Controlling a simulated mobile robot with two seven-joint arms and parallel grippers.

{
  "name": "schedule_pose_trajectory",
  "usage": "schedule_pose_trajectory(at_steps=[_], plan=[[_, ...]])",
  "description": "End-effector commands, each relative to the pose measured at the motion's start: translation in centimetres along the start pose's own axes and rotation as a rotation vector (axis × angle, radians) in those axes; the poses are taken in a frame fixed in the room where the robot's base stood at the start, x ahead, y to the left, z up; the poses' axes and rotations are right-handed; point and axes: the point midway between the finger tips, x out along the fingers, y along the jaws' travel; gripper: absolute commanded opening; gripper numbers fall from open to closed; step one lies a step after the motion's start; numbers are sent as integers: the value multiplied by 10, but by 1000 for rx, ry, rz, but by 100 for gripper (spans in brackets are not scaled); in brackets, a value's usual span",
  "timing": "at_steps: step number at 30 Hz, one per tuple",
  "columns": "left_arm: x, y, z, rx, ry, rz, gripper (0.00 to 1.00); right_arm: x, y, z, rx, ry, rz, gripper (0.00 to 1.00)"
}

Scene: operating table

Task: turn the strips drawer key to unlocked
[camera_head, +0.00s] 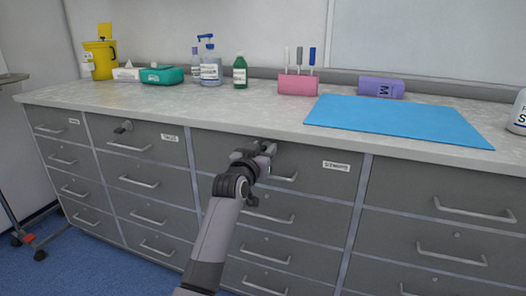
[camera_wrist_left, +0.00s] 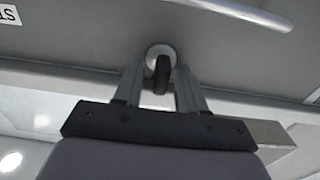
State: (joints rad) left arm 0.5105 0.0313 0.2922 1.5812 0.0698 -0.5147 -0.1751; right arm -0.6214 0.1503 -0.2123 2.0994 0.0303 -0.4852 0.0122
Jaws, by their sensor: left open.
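The labelled drawer (camera_head: 315,185) is in the top row of the grey cabinet, and its label (camera_head: 336,166) is too small to read surely in the head view. In the left wrist view the label (camera_wrist_left: 9,14) shows upside down, cut off after "ST". A dark key (camera_wrist_left: 161,75) sits in a round silver lock (camera_wrist_left: 154,52), its grip looking upright in that view. My left gripper (camera_head: 268,150) is at this drawer front and hides the key in the head view. In the wrist view its open fingers (camera_wrist_left: 157,88) stand on either side of the key, with gaps visible.
The drawer's handle (camera_head: 284,177) is just below my gripper, and the counter edge (camera_head: 230,130) is just above. Another key (camera_head: 123,127) sits in a top drawer to the left. A blue mat (camera_head: 395,120) and bottles (camera_head: 210,68) stand on the counter.

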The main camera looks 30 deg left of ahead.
Motion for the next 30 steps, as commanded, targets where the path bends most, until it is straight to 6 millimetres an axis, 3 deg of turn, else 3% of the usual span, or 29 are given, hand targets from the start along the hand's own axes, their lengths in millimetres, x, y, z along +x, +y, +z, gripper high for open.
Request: schedule_pose_trajectory(at_steps=[5, 9, 20, 30], plan=[[0, 0, 0, 0, 0, 0, 40, 0, 0, 0, 0, -1, 1, 43], [0, 0, 0, 0, 0, 0, 0, 0, 1, 1, 0, -4, 2, 43], [0, 0, -1, 35, -2, 0, 0, -2, 4, 1, 3, -12, 8, 43], [0, 2, -4, 249, -3, 2, 0, -17, 14, 6, 21, -60, 33, 43]])
